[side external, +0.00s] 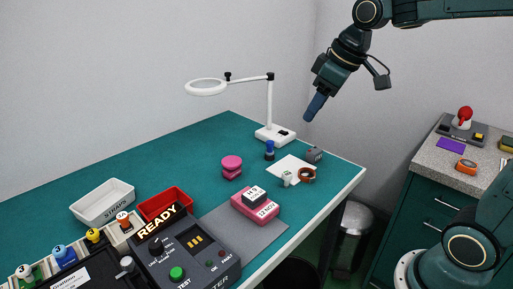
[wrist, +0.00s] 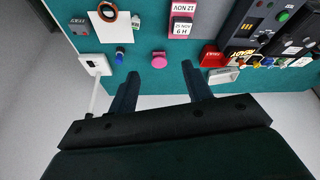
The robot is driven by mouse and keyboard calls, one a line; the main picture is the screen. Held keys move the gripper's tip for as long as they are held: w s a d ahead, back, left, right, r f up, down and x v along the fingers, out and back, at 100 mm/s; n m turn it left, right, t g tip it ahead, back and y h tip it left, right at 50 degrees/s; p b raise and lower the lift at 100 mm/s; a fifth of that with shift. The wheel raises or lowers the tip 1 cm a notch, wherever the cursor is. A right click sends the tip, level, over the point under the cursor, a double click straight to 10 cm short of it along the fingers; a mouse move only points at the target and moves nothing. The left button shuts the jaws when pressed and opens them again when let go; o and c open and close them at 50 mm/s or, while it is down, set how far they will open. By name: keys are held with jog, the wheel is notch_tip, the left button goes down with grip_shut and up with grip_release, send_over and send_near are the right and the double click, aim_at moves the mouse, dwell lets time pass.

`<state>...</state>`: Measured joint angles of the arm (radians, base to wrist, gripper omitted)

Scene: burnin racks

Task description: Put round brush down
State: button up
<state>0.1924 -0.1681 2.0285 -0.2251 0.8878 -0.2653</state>
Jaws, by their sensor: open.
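My gripper (side external: 316,106) is high above the table's right end, tilted down. In the wrist view its two fingers (wrist: 160,72) are spread apart with nothing held between them. A pink round piece with a wide top and base (side external: 232,165) stands on the teal table; it also shows in the wrist view (wrist: 159,57). It may be the round brush, but I cannot tell for sure. A small blue piece with a dark lower part (side external: 269,151) stands near the lamp base and shows in the wrist view (wrist: 119,55). My gripper touches neither.
A white magnifier lamp (side external: 270,105) stands at the back. A white sheet (side external: 290,164), a brown tape ring (side external: 307,175) and a grey box (side external: 314,155) lie near the right edge. A pink block (side external: 254,209), red bin (side external: 165,203), white bin (side external: 102,203) and tester (side external: 189,260) are nearer.

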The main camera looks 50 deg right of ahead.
jog(key=s+a+f+m, duration=0.1)
jog(key=s+f, duration=0.1)
jog(key=s, duration=0.6)
jog(key=s+a+f+m+t, duration=0.1)
jog(key=s+m, duration=0.1)
jog(key=s, duration=0.7)
jog(key=shift+a+f+h, duration=0.25)
jog(key=shift+f+h, duration=0.1)
jog(key=shift+h, duration=0.05)
